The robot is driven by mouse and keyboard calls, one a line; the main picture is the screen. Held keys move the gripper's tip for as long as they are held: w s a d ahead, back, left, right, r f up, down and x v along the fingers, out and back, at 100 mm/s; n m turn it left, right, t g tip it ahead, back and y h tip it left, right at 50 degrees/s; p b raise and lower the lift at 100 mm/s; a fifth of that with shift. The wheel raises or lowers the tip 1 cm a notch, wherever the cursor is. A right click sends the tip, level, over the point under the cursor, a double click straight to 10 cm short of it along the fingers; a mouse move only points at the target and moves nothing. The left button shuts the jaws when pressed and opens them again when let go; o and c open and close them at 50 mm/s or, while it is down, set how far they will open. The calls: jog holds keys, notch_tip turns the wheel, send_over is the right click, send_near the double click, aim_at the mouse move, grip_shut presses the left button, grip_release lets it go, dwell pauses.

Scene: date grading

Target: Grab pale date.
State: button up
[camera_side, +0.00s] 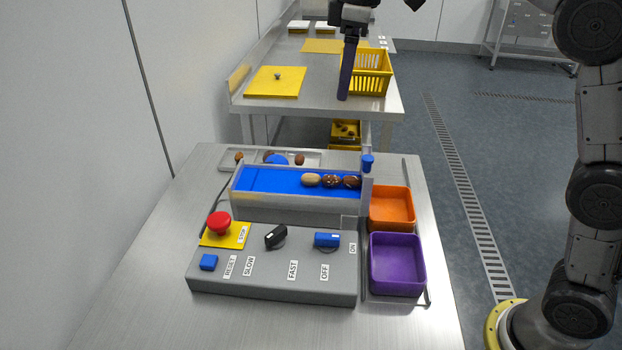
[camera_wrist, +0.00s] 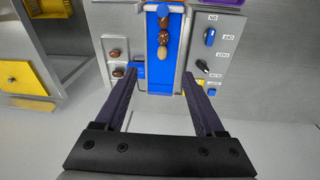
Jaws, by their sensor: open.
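The pale date (camera_side: 311,180) lies on the blue belt (camera_side: 265,180) in the side view, the leftmost of three dates in a row. A dark speckled date (camera_side: 331,181) and a dark brown date (camera_side: 352,182) lie to its right. In the wrist view the pale date (camera_wrist: 163,54) is the nearest of the row on the belt. My gripper (camera_wrist: 163,85) is open and empty, its two fingers spread wide with the belt showing between them. In the side view my gripper (camera_side: 345,97) hangs high above and behind the belt, well apart from the dates.
The grey control box (camera_side: 290,285) with a red stop button (camera_side: 218,222) and knobs stands before the belt. Orange (camera_side: 391,207) and purple (camera_side: 397,264) bins stand at right. A tray (camera_side: 228,163) with brown dates lies behind the belt. A yellow basket (camera_side: 372,73) stands on the back table.

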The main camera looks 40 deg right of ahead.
jog(key=w+a+f+g, duration=0.1)
jog(key=w+a+f, duration=0.2)
jog(key=w+f, duration=0.3)
send_over(311, 174)
jog(key=shift+n, duration=0.3)
notch_tip(311, 174, down, 10)
jog(key=shift+w+r, duration=0.1)
jog(key=shift+r, duration=0.05)
jog(key=shift+f, duration=3.15)
jog(key=c, duration=1)
jog(key=shift+r, duration=0.1)
